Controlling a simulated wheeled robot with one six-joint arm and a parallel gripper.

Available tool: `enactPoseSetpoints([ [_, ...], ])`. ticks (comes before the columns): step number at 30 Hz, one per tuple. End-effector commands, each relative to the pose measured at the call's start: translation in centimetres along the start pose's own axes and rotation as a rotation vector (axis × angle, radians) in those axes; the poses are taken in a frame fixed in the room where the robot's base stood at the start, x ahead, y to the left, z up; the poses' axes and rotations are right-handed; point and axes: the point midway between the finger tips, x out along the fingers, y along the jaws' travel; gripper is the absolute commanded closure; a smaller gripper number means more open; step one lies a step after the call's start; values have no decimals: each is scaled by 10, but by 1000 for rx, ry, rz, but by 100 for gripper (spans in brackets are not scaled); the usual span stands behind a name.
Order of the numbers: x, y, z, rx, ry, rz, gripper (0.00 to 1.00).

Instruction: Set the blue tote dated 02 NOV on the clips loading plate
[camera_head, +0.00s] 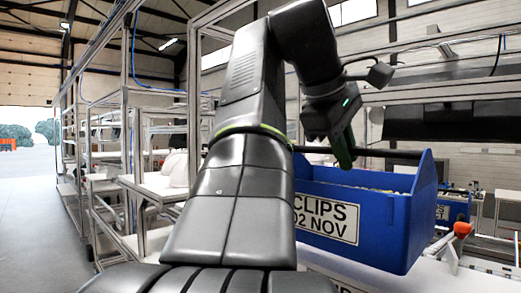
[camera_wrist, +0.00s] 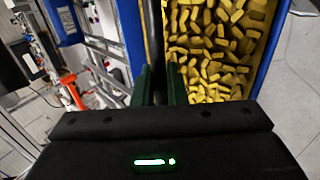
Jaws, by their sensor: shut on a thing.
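The blue tote (camera_head: 370,215) hangs from my gripper to the right of my arm in the head view. Its white label reads CLIPS and 02 NOV, with the left edge hidden behind my arm. My gripper (camera_head: 343,150) is shut on the tote's dark handle bar, which runs between the raised ends. In the wrist view my gripper (camera_wrist: 161,85) has its two green fingers close together at the bar, and the tote (camera_wrist: 272,45) is full of yellow clips. The tote looks level, above a white surface. I cannot make out the clips loading plate.
A white bench top (camera_head: 350,272) lies below the tote. An orange-red knob (camera_head: 462,229) stands at the right, close to the tote. Another blue tote (camera_head: 452,207) is behind it. White helmet shells (camera_head: 176,170) sit on a bench at left. Open floor (camera_head: 35,220) lies far left.

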Motion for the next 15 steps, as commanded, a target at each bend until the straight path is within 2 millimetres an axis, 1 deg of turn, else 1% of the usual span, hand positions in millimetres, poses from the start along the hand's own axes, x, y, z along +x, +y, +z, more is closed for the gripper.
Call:
enactPoseSetpoints([
  [3, 8, 12, 1, 3, -1, 2, 100],
  [15, 36, 46, 1, 2, 1, 3, 100],
])
